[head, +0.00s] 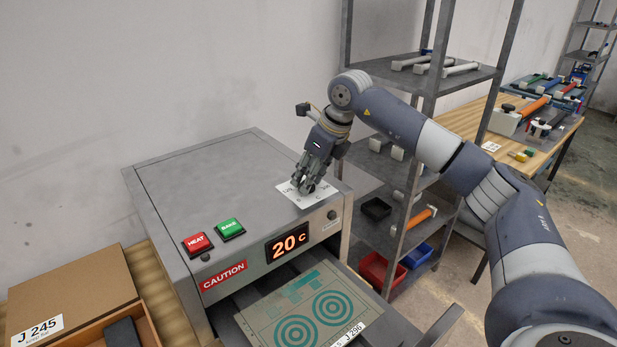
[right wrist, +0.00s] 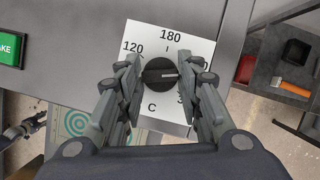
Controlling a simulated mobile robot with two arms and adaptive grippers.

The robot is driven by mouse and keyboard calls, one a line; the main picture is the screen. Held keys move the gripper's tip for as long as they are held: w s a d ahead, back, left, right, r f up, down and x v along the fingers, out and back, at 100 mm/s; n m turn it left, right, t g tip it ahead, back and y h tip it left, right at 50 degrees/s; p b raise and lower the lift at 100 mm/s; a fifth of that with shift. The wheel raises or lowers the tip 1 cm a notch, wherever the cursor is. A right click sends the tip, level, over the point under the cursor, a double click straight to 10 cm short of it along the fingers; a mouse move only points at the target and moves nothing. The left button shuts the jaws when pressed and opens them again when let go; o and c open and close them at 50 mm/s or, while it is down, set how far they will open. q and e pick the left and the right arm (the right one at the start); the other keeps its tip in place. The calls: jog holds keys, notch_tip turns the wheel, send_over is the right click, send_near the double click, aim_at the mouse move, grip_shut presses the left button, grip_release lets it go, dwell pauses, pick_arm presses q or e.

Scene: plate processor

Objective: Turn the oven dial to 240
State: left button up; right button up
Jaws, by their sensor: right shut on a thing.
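The round black dial (right wrist: 157,72) sits on a white scale card (right wrist: 146,32) on top of the oven (head: 215,170). The card shows 120 at upper left and 180 at top; the numbers at right are partly hidden by a finger. The dial's pale mark points right, toward the partly hidden number ending in 0. My right gripper (right wrist: 160,80) is shut on the dial, one finger on each side; it also shows over the card in the head view (head: 304,187). The oven's display (head: 288,243) reads 20 C. My left gripper is not in the head view.
A red HEAT button (head: 197,243) and green BAKE button (head: 230,229) sit on the oven top at left. The oven's drawer is open below, holding a patterned plate (head: 300,308). A grey shelf rack (head: 385,72) stands close at right. A cardboard box (head: 65,290) is at left.

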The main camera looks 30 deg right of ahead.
jog(key=shift+d+n+y, duration=0.1)
jog(key=shift+n+y, duration=0.3)
jog(key=shift+n, duration=0.6)
jog(key=o, duration=1.1)
jog(key=shift+c, duration=0.2)
jog(key=shift+r, duration=0.1)
jog(key=v, duration=1.1)
jog(key=shift+r, duration=0.4)
jog(key=shift+d, duration=0.1)
